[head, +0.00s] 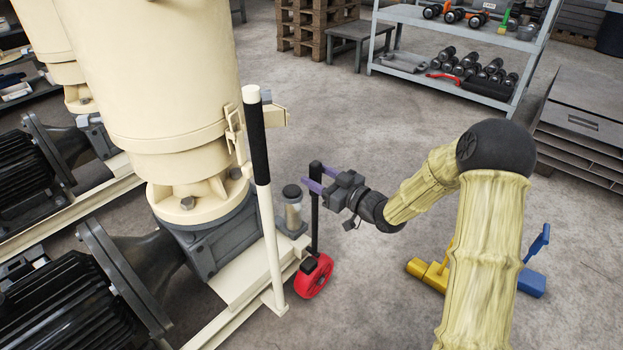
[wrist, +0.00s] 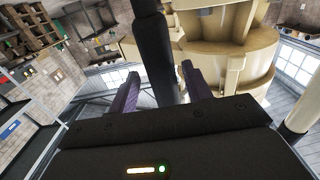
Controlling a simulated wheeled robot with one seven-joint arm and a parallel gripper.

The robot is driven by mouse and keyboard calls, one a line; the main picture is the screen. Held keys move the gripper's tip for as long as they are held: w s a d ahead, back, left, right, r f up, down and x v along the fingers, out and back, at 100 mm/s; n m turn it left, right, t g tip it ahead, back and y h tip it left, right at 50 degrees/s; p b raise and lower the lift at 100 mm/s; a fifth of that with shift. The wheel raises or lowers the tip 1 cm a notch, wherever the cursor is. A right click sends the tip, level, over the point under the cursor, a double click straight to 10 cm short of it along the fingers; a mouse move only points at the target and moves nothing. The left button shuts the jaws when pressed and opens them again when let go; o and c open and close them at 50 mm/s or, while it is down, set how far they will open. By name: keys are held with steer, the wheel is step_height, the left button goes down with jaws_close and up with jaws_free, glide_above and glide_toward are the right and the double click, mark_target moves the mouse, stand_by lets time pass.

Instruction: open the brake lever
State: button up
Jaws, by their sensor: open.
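The brake lever (head: 315,222) is a thin black upright bar that rises from a red round hub (head: 314,276) at the foot of the cream machine. My gripper (head: 319,179) is at the upper part of the lever, reaching in from the right with its purple fingers. In the wrist view the dark lever (wrist: 153,50) stands between the two spread fingers of my gripper (wrist: 160,86). The fingers look apart from it, with a gap on each side. The lower lever and the hub are hidden in the wrist view.
A cream post with a black grip (head: 257,140) stands just left of the lever. The cream machine (head: 165,90) and dark motor (head: 70,305) fill the left. A yellow and blue object (head: 430,273) lies on the floor behind my arm. Shelves (head: 460,70) stand at the back right.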

steer(key=shift+x, duration=1.15)
steer(key=shift+s+a, duration=0.1)
steer(key=shift+a, duration=0.3)
steer(key=shift+d, duration=0.1)
jaws_close()
